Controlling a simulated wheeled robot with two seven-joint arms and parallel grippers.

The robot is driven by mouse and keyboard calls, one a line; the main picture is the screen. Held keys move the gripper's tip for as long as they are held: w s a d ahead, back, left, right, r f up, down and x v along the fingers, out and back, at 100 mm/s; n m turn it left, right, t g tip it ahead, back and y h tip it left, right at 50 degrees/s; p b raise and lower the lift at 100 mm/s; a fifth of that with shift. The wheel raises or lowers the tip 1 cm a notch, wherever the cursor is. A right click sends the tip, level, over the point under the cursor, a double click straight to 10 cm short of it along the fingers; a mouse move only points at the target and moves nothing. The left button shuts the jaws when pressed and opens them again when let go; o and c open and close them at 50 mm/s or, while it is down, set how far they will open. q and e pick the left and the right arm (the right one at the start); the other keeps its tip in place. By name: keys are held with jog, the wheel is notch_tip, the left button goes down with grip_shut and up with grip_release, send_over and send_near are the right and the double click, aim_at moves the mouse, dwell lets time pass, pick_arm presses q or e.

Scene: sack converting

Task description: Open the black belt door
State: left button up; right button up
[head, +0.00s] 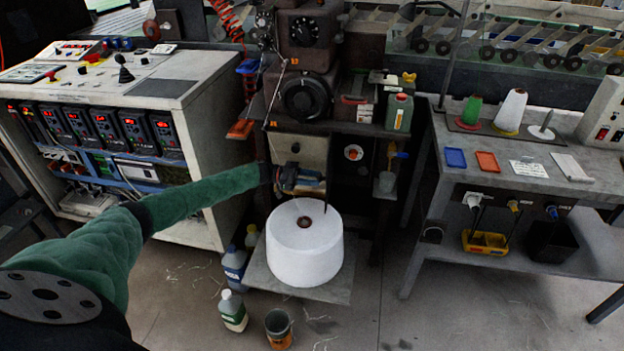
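A brown machine (312,60) stands in the middle, with a large black round knob or wheel on its front. Below it are a beige panel (312,148) with a small dark knob and, to its right, a dark area (348,180) with a round red-and-white piece on it. I cannot tell for sure which part is the black belt door, or whether that dark area is a door or an opening. My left gripper (318,182) is in front of the lower edge of the beige panel, above the white cone. Its fingers are small and dark, and their gap is unclear. My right gripper is out of view.
A large white thread cone (304,262) stands on a low plate (338,290) below my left gripper. Bottles (233,312) and a rusty can (278,328) stand on the floor. A control cabinet (205,110) is left; a grey workbench (520,190) is right.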

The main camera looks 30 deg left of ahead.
pick_arm(q)
jog(key=o, duration=0.3)
jog(key=b+v, duration=0.1)
jog(key=v, duration=0.6)
jog(key=shift+a, duration=0.3)
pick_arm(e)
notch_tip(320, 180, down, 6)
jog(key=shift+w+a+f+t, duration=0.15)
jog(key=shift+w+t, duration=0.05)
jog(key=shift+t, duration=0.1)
pick_arm(q)
jog(key=shift+s, duration=0.1)
